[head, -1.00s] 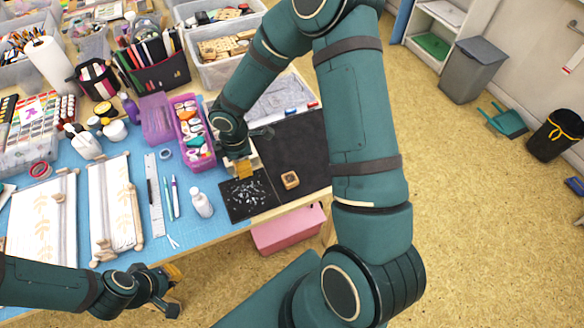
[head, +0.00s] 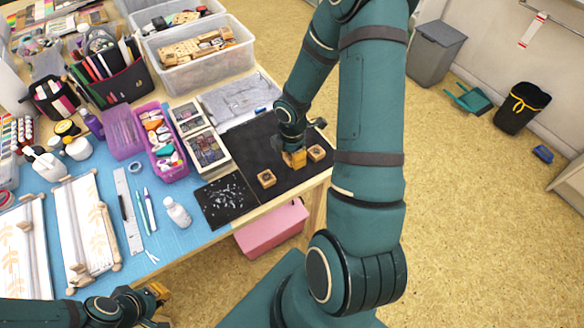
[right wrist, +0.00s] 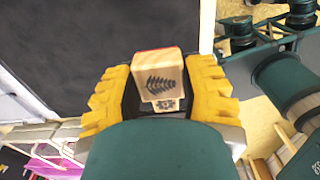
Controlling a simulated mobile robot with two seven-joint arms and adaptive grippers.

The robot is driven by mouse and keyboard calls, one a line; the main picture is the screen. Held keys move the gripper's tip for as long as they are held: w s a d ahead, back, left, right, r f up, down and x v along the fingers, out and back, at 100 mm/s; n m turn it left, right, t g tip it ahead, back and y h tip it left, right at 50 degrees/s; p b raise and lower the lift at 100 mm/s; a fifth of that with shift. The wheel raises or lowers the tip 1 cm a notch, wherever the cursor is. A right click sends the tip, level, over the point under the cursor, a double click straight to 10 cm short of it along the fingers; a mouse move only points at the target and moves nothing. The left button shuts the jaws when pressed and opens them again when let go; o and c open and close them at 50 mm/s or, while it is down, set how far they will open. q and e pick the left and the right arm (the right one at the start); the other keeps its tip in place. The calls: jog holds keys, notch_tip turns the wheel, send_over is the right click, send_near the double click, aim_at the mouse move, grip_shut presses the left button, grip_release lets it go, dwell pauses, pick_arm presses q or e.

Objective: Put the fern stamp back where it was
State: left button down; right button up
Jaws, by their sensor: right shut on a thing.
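The fern stamp (right wrist: 158,80), a light wooden block with a dark fern picture, is between the yellow fingers of my right gripper (right wrist: 160,95) in the right wrist view. My right gripper (head: 294,160) is shut on it, low over the dark mat (head: 252,148) in the head view. The gripper hides the stamp there, and I cannot tell whether it touches the mat. One wooden stamp (head: 266,178) sits left of the gripper and another (head: 317,153) close on its right. My left gripper (head: 158,296) is at the bottom left, its opening unclear.
Inkpads in light trays (head: 207,150) stand left of the mat. A black speckled sheet (head: 227,201) lies in front of them. A purple box (head: 160,143), a white bottle (head: 177,212) and a clear bin (head: 203,54) stand nearby. The mat's front has bare room.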

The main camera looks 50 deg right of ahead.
aim_at(292, 171)
jog(key=shift+f+b, duration=0.7)
jog(key=shift+f, duration=1.85)
jog(key=shift+f, duration=0.15)
jog(key=o, duration=1)
